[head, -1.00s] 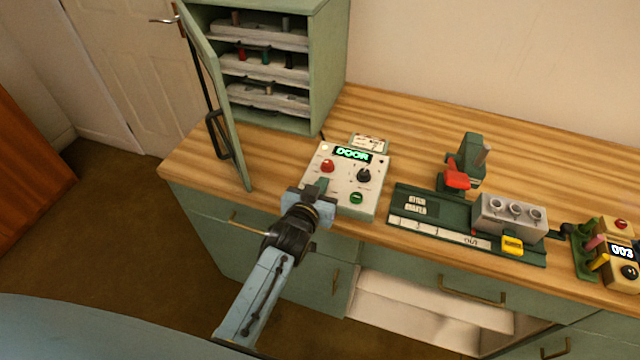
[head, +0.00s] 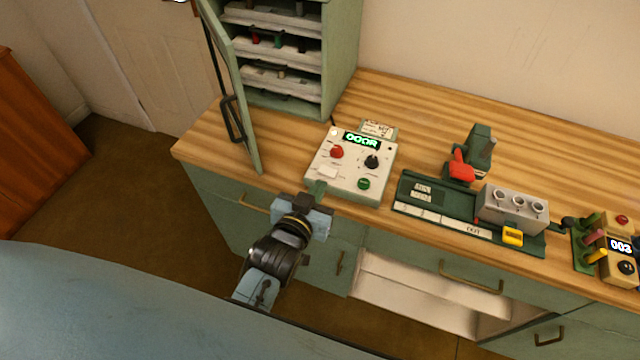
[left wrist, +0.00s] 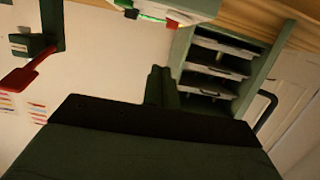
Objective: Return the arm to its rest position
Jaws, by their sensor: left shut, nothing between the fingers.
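My left gripper (head: 317,190) is shut and empty. In the head view it is in front of the counter's front edge, just below the white control box (head: 352,164), and apart from its buttons as far as I can see. Its closed fingers also show in the left wrist view (left wrist: 161,88). The control box has a lit display reading DOOR, a red button, a black knob and a green button. My right gripper is in neither view now.
The green cabinet (head: 342,60) stands at the back left with its door (head: 236,95) swung open over the counter (head: 200,140). To the right are a green station (head: 445,215) with a red-handled device (head: 478,155), and a counter box reading 003 (head: 620,246).

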